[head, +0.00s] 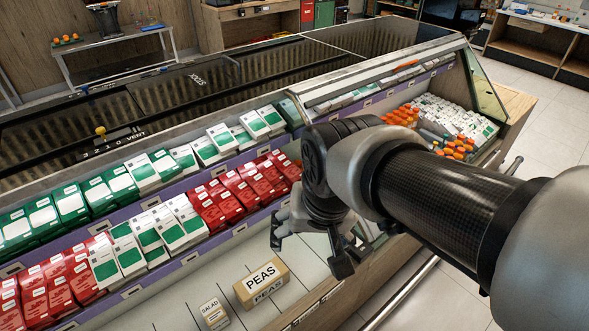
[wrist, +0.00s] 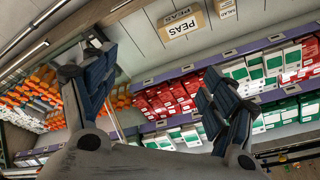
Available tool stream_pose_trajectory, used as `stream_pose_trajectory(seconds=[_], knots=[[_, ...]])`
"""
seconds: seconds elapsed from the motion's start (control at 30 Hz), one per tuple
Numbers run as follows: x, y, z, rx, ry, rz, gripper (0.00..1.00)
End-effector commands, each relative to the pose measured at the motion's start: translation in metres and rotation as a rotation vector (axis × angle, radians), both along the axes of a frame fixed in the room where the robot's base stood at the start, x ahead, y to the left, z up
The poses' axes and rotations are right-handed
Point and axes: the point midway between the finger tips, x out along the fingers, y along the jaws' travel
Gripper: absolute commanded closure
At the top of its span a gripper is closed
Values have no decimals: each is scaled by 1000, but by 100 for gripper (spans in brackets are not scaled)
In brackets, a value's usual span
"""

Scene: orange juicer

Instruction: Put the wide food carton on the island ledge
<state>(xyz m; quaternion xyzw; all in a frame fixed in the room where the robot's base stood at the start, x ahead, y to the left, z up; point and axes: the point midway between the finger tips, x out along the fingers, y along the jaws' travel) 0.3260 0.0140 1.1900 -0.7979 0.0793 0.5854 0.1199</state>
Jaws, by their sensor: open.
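The wide food carton (head: 262,283) is a tan box with a white label reading PEAS. It lies on the pale slatted front shelf of the island (head: 195,290), in front of the stepped rows of cartons. It also shows upside down at the top of the wrist view (wrist: 180,23). My gripper (head: 312,250) is open and empty, above and to the right of the PEAS carton, apart from it. Its two dark finger pads spread wide in the wrist view (wrist: 155,72). My arm hides part of the island behind it.
A smaller SALAD carton (head: 213,313) stands close to the left of the PEAS carton. Rows of red cartons (head: 245,190) and green-white cartons (head: 140,175) fill the purple-edged steps behind. Bare shelf lies right of the PEAS carton. A metal rail (head: 405,292) runs along the island's front.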

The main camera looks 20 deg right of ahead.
Motion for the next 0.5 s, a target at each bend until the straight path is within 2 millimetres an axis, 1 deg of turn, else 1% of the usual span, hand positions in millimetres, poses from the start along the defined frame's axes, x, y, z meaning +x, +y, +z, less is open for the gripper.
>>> stream_pose_trajectory(seconds=[0.03,0.1,0.2,0.33,0.5], knots=[[-18,-4,8,-18,-30,45,22],[-40,-8,13,-44,-53,109,22],[-63,-12,16,-78,-80,184,22],[-81,-14,15,-106,-97,242,22],[-87,-15,15,-117,-102,265,22]])
